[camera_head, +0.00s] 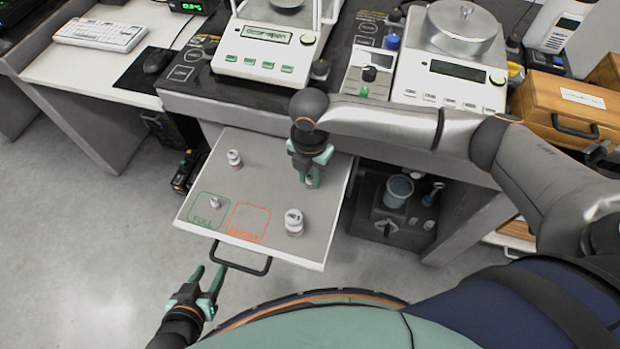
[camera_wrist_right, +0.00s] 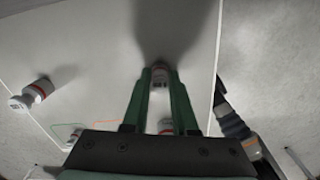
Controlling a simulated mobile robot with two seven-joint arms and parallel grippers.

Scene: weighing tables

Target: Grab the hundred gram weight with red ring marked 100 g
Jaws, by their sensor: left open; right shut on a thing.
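My right gripper (camera_head: 312,183) reaches down over the pulled-out drawer. It is shut on a small pale weight (camera_wrist_right: 159,77), which shows between the fingertips in the right wrist view with a dark reddish band. Its marking is too small to read. A larger white weight (camera_head: 294,222) stands nearer the drawer front. A small metal weight (camera_head: 215,202) is in the green-outlined square. My left gripper (camera_head: 208,279) is open and empty, outside the drawer at lower left.
The drawer (camera_head: 186,208) has a black handle (camera_head: 240,268) at its front, and green and orange squares (camera_head: 248,222). Two balances (camera_head: 270,50) (camera_head: 455,70) stand on the table above. A wooden case (camera_head: 570,105) is at right. Open floor lies to the left.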

